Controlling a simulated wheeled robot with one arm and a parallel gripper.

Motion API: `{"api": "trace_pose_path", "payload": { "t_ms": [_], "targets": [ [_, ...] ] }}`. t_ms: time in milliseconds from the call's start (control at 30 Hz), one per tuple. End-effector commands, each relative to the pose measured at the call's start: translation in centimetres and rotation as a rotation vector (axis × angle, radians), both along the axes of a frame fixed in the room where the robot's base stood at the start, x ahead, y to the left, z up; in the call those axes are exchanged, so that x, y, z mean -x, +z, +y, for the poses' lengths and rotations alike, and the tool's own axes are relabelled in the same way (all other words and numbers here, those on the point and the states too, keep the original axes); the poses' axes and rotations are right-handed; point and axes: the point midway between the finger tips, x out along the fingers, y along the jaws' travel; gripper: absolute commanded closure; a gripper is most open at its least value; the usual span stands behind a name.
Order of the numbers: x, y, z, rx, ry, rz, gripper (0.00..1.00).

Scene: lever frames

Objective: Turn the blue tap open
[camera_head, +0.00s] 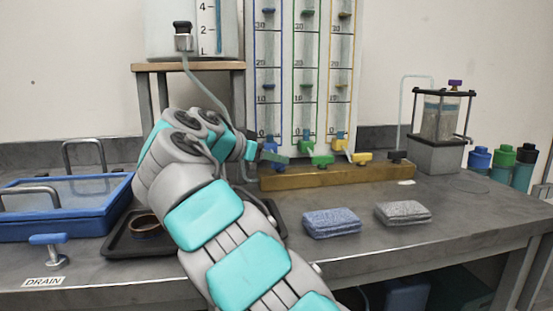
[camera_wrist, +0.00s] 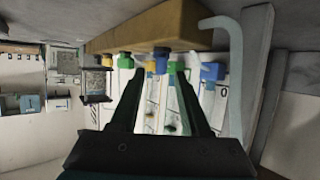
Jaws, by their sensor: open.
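The wooden manifold block (camera_head: 335,176) carries a row of coloured taps below the gauge tubes. The green tap (camera_head: 322,160) and yellow tap (camera_head: 361,158) show plainly; the blue tap at the left end is largely hidden by my gripper (camera_head: 266,154). I cannot tell whether a finger touches any tap.
A blue drain handle (camera_head: 48,240) stands at the left front, beside a blue-rimmed tray (camera_head: 62,228). Blue (camera_head: 331,222) and grey (camera_head: 403,212) sponges lie in front of the block. A glass vessel (camera_head: 440,118) and several bottles stand at right. The bench front right is clear.

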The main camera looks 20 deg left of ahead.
Motion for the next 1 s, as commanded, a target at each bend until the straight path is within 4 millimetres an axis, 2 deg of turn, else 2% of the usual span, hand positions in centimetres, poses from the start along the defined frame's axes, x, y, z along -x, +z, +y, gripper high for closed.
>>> {"api": "trace_pose_path", "payload": {
  "t_ms": [133,400,800,1000],
  "targets": [
    [-1.24,-0.54,-0.48,0.001,0.000,0.000,0.54],
    [-1.48,-0.64,-0.51,0.001,0.002,-0.001,0.54],
    [-1.46,-0.64,-0.51,0.000,0.002,0.000,0.99],
    [-1.46,-0.63,-0.50,0.000,0.002,0.000,1.00]
  ]
}}
